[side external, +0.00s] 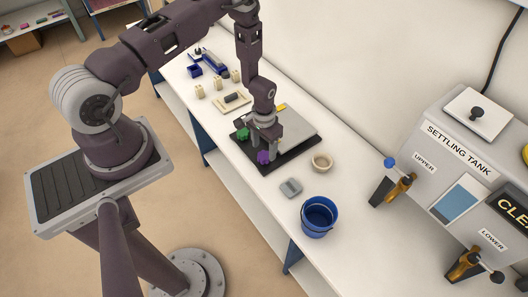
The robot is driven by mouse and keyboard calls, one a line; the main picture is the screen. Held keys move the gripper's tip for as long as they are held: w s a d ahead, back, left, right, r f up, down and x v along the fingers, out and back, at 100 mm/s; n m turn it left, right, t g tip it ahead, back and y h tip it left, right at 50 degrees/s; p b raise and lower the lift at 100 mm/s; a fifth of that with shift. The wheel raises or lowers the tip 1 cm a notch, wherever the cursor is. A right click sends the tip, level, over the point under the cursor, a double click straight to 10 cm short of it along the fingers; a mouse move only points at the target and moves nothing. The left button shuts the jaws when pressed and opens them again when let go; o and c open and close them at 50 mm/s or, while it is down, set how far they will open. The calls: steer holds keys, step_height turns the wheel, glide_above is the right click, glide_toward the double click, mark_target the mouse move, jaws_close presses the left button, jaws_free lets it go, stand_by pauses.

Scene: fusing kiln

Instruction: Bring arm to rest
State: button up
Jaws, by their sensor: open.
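My gripper (262,149) points down over the dark mat (292,159) on the white bench. A purple piece (263,157) shows right at its fingertips; I cannot tell whether they touch it. A green piece (243,134) lies just left of the gripper on the mat. A yellow piece (281,107) shows behind my wrist. A grey plate (293,127) lies on the mat to the right of the gripper. My fingers are open, though they look small here and the gap between them is hard to see.
A blue bucket (319,216), a grey block (290,187) and a beige ring (322,162) stand on the bench nearer the camera. A settling tank (455,150) with taps stands at the right. A beige tray (233,103) and blue items (212,62) are farther back.

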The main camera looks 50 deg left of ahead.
step_height(320, 180, up, 4)
steer(key=shift+r, duration=0.1)
steer(key=s+d+r+t, duration=0.1)
steer(key=d+r+t, duration=0.1)
steer(key=r, duration=1.4)
steer(key=s+d+r+t, duration=0.1)
steer(key=d+r, duration=0.1)
steer(key=r, duration=1.4)
steer(key=s+d+r+t, duration=0.1)
steer(key=s+d+r, duration=0.1)
steer(key=s+r, duration=0.3)
steer(key=s+d+r+m+t, duration=0.1)
steer(key=s+r, duration=0.4)
steer(key=s, duration=0.9)
steer(key=shift+s+d+r+m+t, duration=0.2)
steer(key=shift+s+d+m+t, duration=0.1)
steer(key=shift+d, duration=0.3)
